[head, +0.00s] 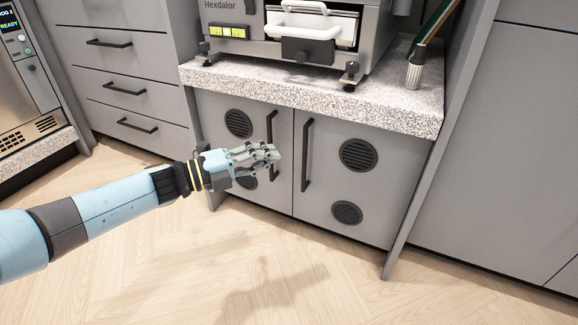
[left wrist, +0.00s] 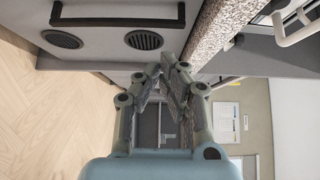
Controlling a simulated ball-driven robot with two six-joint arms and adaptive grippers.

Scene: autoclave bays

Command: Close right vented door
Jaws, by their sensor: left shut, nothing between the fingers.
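The right vented door (head: 324,210) is grey with two round dark vents and a vertical black handle (head: 306,155) on its left side. It looks flush with the cabinet front, with no clear gap visible. The left vented door (head: 215,120) beside it also looks flush. My left gripper (head: 276,156) is shut and empty, in front of the left door near its handle (head: 270,128), partly covering the handle's lower end and the lower vent. Contact cannot be told. In the left wrist view, the fingers (left wrist: 165,72) show beside a vented door front (left wrist: 100,52). My right gripper is out of view.
A speckled countertop (head: 300,100) overhangs the doors and carries a steel autoclave (head: 375,25). A slanted grey panel (head: 430,150) stands right of the cabinet. Drawers (head: 125,70) are at left. The wooden floor (head: 330,285) in front is clear.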

